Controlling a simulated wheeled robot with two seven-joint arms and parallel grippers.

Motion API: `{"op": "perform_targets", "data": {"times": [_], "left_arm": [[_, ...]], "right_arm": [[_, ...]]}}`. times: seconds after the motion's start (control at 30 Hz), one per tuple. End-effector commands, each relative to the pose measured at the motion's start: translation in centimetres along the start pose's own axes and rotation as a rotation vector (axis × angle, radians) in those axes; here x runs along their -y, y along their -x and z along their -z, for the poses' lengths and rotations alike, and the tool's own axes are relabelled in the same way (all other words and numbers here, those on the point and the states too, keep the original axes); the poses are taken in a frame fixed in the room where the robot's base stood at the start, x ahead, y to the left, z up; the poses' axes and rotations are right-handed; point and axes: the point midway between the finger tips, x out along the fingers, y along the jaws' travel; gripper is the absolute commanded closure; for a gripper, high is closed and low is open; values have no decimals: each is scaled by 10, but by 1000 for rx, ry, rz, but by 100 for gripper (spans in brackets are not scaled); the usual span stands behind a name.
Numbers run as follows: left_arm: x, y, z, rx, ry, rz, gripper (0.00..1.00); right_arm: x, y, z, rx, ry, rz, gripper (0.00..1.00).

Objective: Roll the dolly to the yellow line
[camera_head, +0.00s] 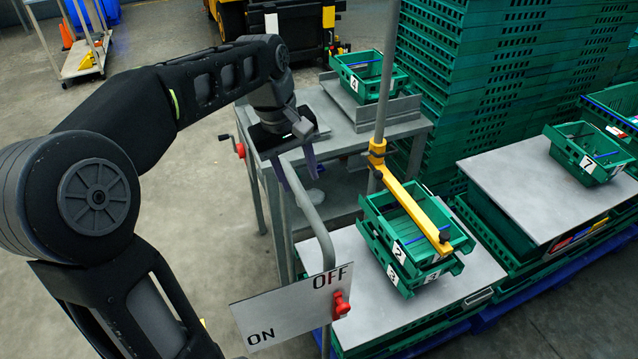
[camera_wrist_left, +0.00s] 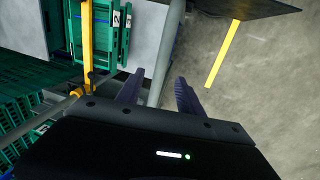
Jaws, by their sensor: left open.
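My left gripper (camera_head: 297,170) is open, fingers pointing down beside a grey metal tube (camera_head: 308,208). In the left wrist view the tube (camera_wrist_left: 166,55) passes between the two open fingers (camera_wrist_left: 157,86); I cannot tell if they touch it. The tube looks like a handle rising by a grey-topped stack of green crates (camera_head: 480,268). Wheels are hidden, so I cannot tell for sure which thing is the dolly. A yellow line (camera_wrist_left: 222,55) lies on the floor to the right in the left wrist view. My right gripper is out of view.
Green crates (camera_head: 410,240) sit under a yellow arm (camera_head: 412,205) on a pole. An ON/OFF panel (camera_head: 290,305) with a red switch stands in front. A grey table (camera_head: 340,105) and tall crate stacks (camera_head: 480,90) stand behind. Floor at left is open.

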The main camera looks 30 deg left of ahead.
Motion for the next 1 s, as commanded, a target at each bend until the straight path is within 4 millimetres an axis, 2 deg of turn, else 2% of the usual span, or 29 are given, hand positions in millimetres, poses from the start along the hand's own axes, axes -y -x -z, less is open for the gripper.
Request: {"op": "perform_targets", "data": {"times": [0.37, 0.57, 0.8, 1.0], "left_arm": [[0, -4, 0, 1, 0, 0, 56], [0, -26, 0, 3, 1, 1, 56], [0, -63, 0, 4, 0, 2, 56], [0, -78, 0, 1, 0, -1, 56]], "right_arm": [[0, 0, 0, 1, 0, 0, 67], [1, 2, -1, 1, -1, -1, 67], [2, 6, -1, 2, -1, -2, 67], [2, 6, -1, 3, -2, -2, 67]]}}
